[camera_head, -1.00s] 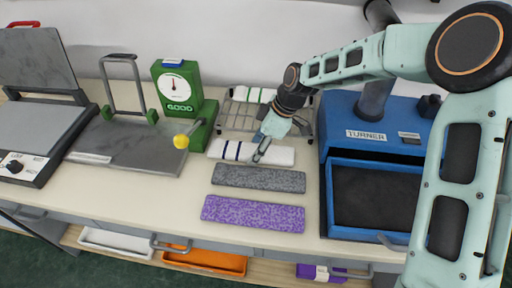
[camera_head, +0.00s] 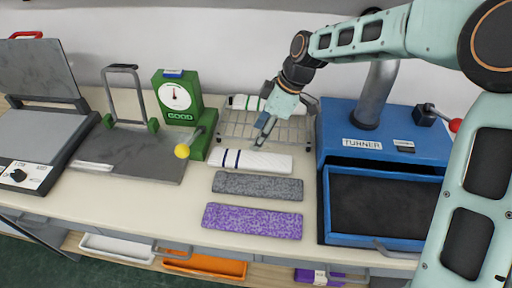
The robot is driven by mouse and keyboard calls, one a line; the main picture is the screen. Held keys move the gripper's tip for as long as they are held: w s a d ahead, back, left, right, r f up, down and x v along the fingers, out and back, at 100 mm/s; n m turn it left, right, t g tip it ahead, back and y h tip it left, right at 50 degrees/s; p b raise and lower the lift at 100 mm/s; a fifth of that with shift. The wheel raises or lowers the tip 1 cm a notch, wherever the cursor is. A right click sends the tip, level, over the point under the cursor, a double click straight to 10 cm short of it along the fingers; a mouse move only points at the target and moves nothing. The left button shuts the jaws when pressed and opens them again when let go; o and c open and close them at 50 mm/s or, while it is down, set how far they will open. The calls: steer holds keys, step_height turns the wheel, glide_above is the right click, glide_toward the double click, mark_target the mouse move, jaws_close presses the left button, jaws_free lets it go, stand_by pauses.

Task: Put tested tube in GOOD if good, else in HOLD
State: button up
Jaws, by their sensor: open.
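A white knitted tube with dark blue stripes at its left end (camera_head: 265,162) lies flat on the bench. My gripper (camera_head: 263,136) is open, pointing down just beyond the tube's far edge; whether it touches the tube cannot be told. A second white tube with green stripes (camera_head: 240,102) lies on the wire rack (camera_head: 230,128) behind, partly hidden by my arm. The green tester (camera_head: 178,98) has a dial over a sign reading GOOD, and a lever with a yellow ball (camera_head: 182,151). No bin marked HOLD can be made out.
A grey tube (camera_head: 258,186) and a purple tube (camera_head: 252,221) lie in front. The blue TURNER machine (camera_head: 360,146) stands right, the grey press (camera_head: 40,132) left. White (camera_head: 118,249) and orange (camera_head: 205,264) trays sit below the bench edge.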

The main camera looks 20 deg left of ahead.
glide_above(244, 157)
steer(key=d, duration=0.2)
steer(key=f, duration=0.5)
steer(key=shift+w+d+f, duration=0.1)
steer(key=shift+w, duration=0.25)
steer(key=shift+d+p+x, duration=0.15)
steer(key=shift+p+x, duration=0.05)
steer(key=shift+x, duration=1.15)
steer(key=shift+d+p+x, duration=0.15)
steer(key=shift+x, duration=1.2)
steer(key=shift+f, duration=0.1)
steer(key=shift+c, duration=0.3)
steer(key=c, duration=0.6)
